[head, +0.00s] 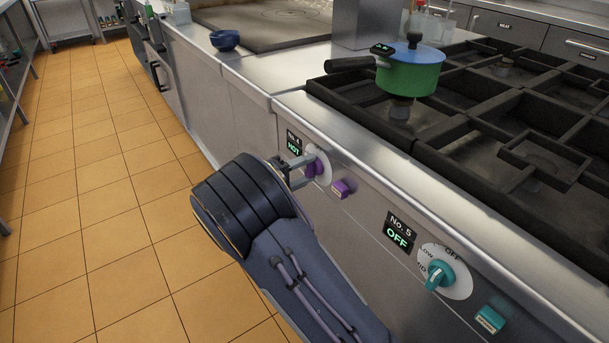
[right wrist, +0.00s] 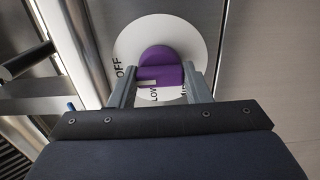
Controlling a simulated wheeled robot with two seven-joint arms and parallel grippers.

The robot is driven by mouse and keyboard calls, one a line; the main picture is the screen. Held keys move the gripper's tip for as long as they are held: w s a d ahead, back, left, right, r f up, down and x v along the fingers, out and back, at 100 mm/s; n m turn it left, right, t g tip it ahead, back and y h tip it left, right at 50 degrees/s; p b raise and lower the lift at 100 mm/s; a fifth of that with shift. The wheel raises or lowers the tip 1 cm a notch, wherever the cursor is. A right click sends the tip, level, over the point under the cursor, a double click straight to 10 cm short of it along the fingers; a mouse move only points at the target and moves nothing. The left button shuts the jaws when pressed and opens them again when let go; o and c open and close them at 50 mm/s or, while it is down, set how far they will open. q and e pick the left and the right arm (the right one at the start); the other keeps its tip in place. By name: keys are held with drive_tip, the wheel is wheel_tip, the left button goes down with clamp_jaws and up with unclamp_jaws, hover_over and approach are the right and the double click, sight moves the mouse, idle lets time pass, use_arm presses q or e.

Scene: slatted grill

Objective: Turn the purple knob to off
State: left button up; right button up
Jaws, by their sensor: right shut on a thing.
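The purple knob (head: 315,167) is on the stove's front panel, on a round white dial (head: 325,168). In the right wrist view the purple knob (right wrist: 160,66) sits between the fingers of my right gripper (right wrist: 160,92), which is shut on it. The dial (right wrist: 127,45) there shows OFF at its left and LOW below the knob. In the head view my right gripper (head: 299,172) reaches the knob from the left. A small display (head: 293,142) beside the knob reads HOT in green. My left gripper is not in view.
A teal knob (head: 440,274) lies to the right, with a display (head: 398,236) reading No. 5 OFF. A purple block (head: 340,188) juts from the panel beside the knob. A green and blue pot (head: 409,76) stands on the burner grates (head: 480,120). The tiled floor at left is clear.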

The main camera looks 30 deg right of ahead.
idle(0.3)
drive_tip(key=o, duration=1)
drive_tip(key=a, duration=0.8)
drive_tip(key=shift+s+p, duration=0.35)
drive_tip(key=shift+p, duration=0.05)
